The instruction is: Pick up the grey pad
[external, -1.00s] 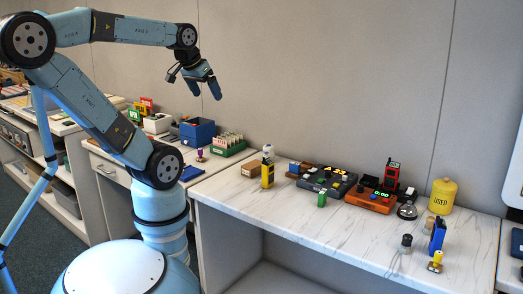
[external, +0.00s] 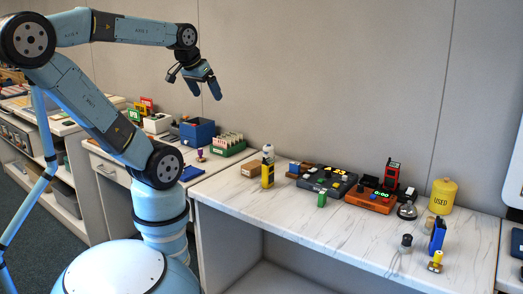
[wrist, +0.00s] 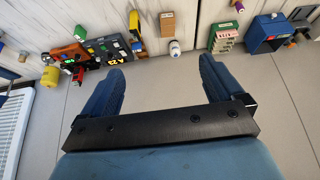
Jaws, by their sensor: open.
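I cannot make out a grey pad for certain in either view. My gripper (external: 206,89) hangs in the air above the left bench, in front of the wall, with its two blue fingers apart and nothing between them. The fingers also show spread and empty in the wrist view (wrist: 160,72), with the bench things far beyond them.
The marbled bench (external: 262,208) carries a dark tray (external: 325,183), an orange device (external: 368,200), a yellow canister (external: 442,195) and a blue upright object (external: 438,234). A blue bin (external: 198,131) and a green rack (external: 228,145) stand on the left bench. The marbled bench's front middle is clear.

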